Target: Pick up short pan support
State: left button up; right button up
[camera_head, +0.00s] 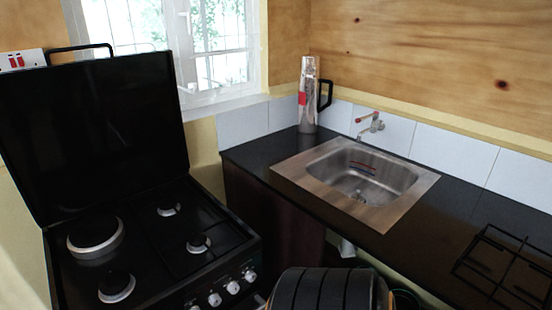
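A pan support (497,272), a black wire grate, lies on the dark counter at the right edge of the head view. Its right part is cut off by the frame, so I cannot tell its full length. No grate shows on the stove (153,228), where the burners are bare. Neither of my grippers can be made out in this view.
The stove's black lid (95,125) stands open. A steel sink (345,180) with a tap (370,124) is set in the counter (440,240). A silver flask (308,95) stands behind it. A dark ribbed rounded shape (325,290), unidentified, fills the bottom centre.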

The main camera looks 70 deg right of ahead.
aim_at(550, 308)
jog(key=i+z, duration=0.1)
jog(key=z, duration=4.15)
